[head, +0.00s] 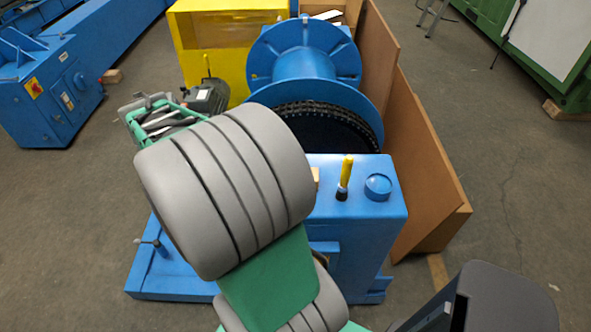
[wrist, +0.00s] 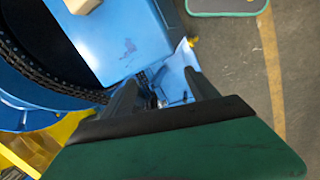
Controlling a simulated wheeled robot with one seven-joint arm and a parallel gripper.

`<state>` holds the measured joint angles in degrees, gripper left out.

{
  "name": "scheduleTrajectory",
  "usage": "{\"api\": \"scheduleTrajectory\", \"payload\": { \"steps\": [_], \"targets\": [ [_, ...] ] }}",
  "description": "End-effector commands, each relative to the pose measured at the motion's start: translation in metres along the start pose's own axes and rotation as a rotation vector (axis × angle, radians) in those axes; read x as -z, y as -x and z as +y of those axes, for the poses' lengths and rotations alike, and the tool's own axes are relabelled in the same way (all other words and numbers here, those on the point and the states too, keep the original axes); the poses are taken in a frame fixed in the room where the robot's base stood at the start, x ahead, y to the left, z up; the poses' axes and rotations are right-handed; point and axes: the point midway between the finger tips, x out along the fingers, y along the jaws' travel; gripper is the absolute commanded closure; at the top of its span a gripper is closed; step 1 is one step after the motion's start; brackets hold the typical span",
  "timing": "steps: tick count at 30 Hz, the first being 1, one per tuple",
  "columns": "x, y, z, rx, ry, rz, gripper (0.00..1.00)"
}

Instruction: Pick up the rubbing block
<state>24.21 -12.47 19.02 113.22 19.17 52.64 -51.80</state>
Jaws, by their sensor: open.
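A small tan block, which looks like the rubbing block (head: 316,179), lies on top of the blue machine housing (head: 330,208). In the head view my grey and green arm hides most of it. In the wrist view the block (wrist: 82,5) is cut off by the top edge, on the blue surface left of my fingers. My gripper (wrist: 163,85) is open, with dark fingers apart and no block between them. It is apart from the block. In the head view my arm hides the gripper.
A yellow-handled lever (head: 345,176) and a round blue knob (head: 378,186) stand on the housing, right of the block. Behind are a dark chain wheel (head: 335,128) and a large blue drum (head: 305,65). Brown boards (head: 410,150) lean at the right.

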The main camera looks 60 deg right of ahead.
Motion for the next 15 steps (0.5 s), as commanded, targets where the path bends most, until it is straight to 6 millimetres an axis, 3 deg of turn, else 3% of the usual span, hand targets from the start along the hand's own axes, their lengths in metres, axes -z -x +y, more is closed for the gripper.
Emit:
{"api": "scheduleTrajectory", "payload": {
  "steps": [1, 3, 6, 9, 15],
  "targets": [
    [-0.028, -0.008, 0.046, 0.015, 0.032, -0.089, 0.27],
    [-0.069, -0.031, 0.093, 0.047, 0.108, -0.185, 0.21],
    [-0.124, -0.058, 0.131, 0.112, 0.197, -0.28, 0.2],
    [-0.157, -0.074, 0.146, 0.159, 0.25, -0.323, 0.2],
    [-0.174, -0.101, 0.146, 0.176, 0.273, -0.334, 0.2]
  ]
}}
